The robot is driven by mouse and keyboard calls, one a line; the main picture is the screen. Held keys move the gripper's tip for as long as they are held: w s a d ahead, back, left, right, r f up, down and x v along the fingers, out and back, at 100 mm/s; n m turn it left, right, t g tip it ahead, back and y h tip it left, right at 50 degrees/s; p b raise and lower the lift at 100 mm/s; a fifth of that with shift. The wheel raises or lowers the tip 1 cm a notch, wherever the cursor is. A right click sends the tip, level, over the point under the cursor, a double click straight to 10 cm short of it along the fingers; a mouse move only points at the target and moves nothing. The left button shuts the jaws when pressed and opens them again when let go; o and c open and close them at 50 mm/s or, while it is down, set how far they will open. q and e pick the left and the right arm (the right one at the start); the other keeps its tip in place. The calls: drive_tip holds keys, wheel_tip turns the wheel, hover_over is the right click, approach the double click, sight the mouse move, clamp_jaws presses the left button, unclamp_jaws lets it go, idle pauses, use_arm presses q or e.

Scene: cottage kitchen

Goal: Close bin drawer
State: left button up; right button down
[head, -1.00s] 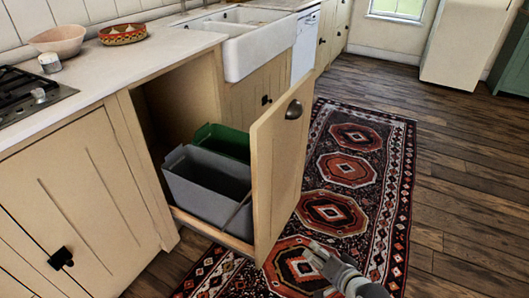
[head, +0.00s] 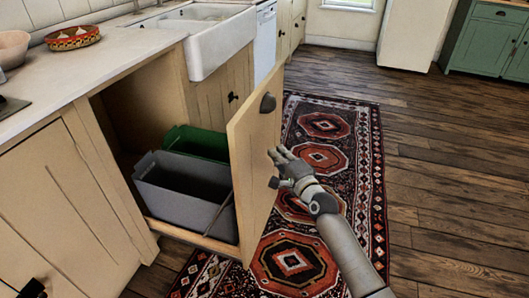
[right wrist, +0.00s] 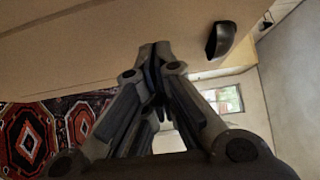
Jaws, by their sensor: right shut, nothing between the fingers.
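The bin drawer is pulled out from the cabinet, with its cream front panel (head: 254,165) standing upright. A grey bin (head: 180,195) and a green bin (head: 198,142) sit behind the panel. A dark cup handle (head: 268,103) is near the panel's top; it also shows in the right wrist view (right wrist: 221,39). My right gripper (head: 277,166) is shut and empty, at the outer face of the panel, below the handle. The right wrist view shows the fingers close to the panel; I cannot tell whether they touch. My left gripper is not in view.
The counter (head: 100,62) with a white sink (head: 205,40) runs above the cabinets. A patterned rug (head: 325,160) lies on the wooden floor in front of the drawer. The floor at right is clear up to a green cabinet (head: 487,45).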

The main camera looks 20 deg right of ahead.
sight(257, 140)
drive_tip(key=shift+w+a, duration=1.5)
drive_tip(key=shift+a, duration=0.25)
